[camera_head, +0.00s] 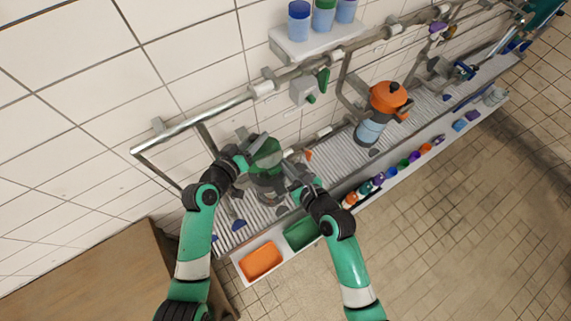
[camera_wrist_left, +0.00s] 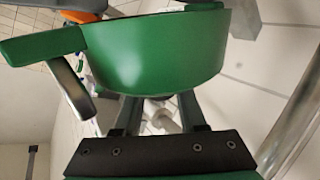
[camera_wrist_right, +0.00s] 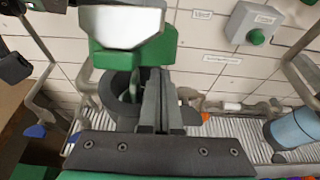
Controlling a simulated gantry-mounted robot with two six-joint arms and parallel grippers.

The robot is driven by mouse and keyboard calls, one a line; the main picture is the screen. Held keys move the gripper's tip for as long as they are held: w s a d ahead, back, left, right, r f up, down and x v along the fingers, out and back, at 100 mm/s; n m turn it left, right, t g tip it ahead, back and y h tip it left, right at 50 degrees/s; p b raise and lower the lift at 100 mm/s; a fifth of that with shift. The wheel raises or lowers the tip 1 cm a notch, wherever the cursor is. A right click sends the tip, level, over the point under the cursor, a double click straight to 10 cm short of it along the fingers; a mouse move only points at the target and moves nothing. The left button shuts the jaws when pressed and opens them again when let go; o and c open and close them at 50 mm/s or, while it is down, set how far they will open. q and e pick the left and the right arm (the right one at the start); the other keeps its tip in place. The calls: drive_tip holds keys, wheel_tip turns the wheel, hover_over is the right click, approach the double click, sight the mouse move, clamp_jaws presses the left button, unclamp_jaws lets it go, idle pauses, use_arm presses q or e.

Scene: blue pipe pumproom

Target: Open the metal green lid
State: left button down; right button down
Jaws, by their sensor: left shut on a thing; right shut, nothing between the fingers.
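The metal green lid (camera_head: 267,153) sits at the grey vessel (camera_head: 268,187) on the ribbed counter; I cannot tell how far it is tilted. It fills the top of the left wrist view (camera_wrist_left: 155,50), with a green and metal handle at its left. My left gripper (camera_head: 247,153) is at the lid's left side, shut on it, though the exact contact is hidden. My right gripper (camera_head: 291,176) is shut and empty, just right of the lid and vessel. In the right wrist view its fingers (camera_wrist_right: 153,100) stand in front of the dark vessel, below the green part.
A pipe rail (camera_head: 205,118) runs along the tiled wall behind. An orange-topped blue container (camera_head: 380,110) stands to the right. Orange (camera_head: 261,260) and green (camera_head: 301,233) bins sit at the front edge. A grey box with a green button (camera_head: 306,92) is on the wall.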

use_arm(q)
drive_tip(key=shift+s+d, duration=0.1)
drive_tip(key=shift+d, duration=0.05)
use_arm(e)
drive_tip(key=shift+w+a+r, duration=0.1)
drive_tip(key=shift+w+r, duration=0.1)
drive_tip(key=shift+r, duration=0.25)
drive_tip(key=shift+w+a+r, duration=0.1)
drive_tip(key=shift+w+r, duration=0.05)
drive_tip(key=shift+r, duration=0.25)
use_arm(q)
drive_tip(key=shift+c, duration=2.4)
unclamp_jaws()
drive_tip(key=shift+f, duration=0.1)
use_arm(e)
drive_tip(key=shift+a+r, duration=0.1)
